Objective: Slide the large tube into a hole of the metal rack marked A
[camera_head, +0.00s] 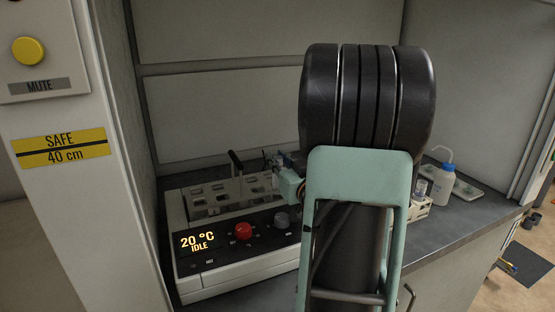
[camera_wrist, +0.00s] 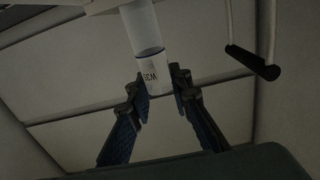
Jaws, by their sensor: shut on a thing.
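In the wrist view my gripper (camera_wrist: 160,80) is shut on a large tube (camera_wrist: 143,32). The tube is clear to whitish, with a white band that carries dark lettering, and the fingers press on both sides of that band. The tube's far end runs out of the top of the picture. In the head view my arm covers most of the gripper and the tube. I can make out no rack marked A in either view; the arm may hide it.
A heating unit (camera_head: 245,262) reading 20 °C IDLE has a slotted metal top (camera_head: 210,196) and a black lever (camera_head: 236,161). Right of my arm are a pale rack (camera_head: 420,209), partly hidden, and a wash bottle (camera_head: 446,184). Cabinet walls enclose the back and sides.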

